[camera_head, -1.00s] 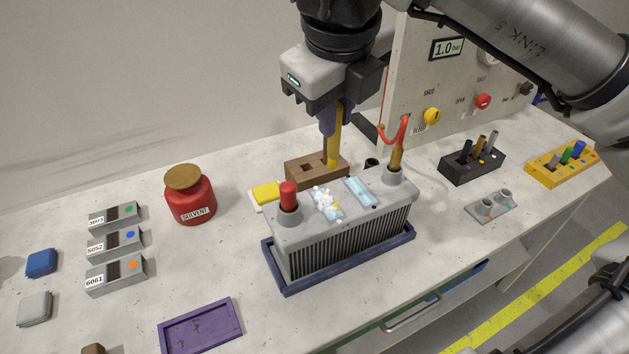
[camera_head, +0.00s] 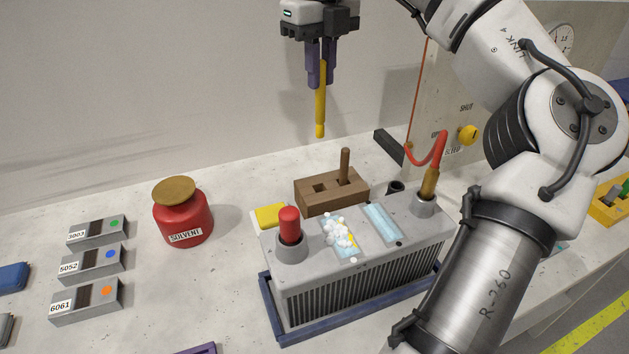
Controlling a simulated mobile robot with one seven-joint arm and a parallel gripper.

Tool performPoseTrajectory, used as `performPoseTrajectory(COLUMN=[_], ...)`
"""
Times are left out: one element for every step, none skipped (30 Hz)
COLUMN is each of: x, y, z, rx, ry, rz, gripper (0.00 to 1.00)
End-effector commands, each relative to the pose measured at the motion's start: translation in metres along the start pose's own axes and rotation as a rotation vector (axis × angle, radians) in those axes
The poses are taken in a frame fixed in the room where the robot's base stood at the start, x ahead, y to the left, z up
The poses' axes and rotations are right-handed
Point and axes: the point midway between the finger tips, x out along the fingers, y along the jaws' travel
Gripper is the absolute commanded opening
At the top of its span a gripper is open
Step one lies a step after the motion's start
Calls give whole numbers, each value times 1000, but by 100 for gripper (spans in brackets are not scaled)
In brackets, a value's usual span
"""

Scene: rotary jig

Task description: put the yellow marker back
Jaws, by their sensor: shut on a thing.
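The yellow marker (camera_head: 320,108) hangs upright, tip down, in my gripper (camera_head: 320,84). My gripper's purple fingers are shut on its upper part. The marker is in the air, apart from everything, and appears above the brown wooden block (camera_head: 318,205) in the picture. A brown stick (camera_head: 345,165) stands upright at the block's right end.
A grey ribbed unit (camera_head: 352,282) with a red-capped post (camera_head: 289,222) and a red cable (camera_head: 440,150) stands in front of the block. A yellow pad (camera_head: 271,214) and a red solvent jar (camera_head: 183,215) lie left. My arm covers the right side.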

Motion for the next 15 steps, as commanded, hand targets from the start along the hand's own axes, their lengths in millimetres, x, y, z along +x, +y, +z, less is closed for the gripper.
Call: performPoseTrajectory(x=[16, 24, 35, 43, 51, 61, 69, 77, 87, 95, 101, 109, 114, 119, 124], y=[-1, -1, 0, 0, 0, 0, 0, 0, 0, 1, 0, 0, 0, 0, 1], z=[-1, -1, -1, -1, -1, -1, -1, 0, -1, -1, 0, 0, 0, 0, 0], rx=[-2, -2, -2, -2, -2, -3, -2, -1, -3, -3, -2, -1, -1, -1, -1], ry=[2, 2, 2, 2, 2, 1, 1, 1, 1, 0, 0, 1, 0, -1, -1], rz=[3, 2, 2, 2, 3, 3, 2, 3, 3, 3, 2, 2, 3, 2, 1], gripper=[0, 0, 0, 0, 0, 0, 0, 0, 0, 0, 0, 0, 0, 0, 0])
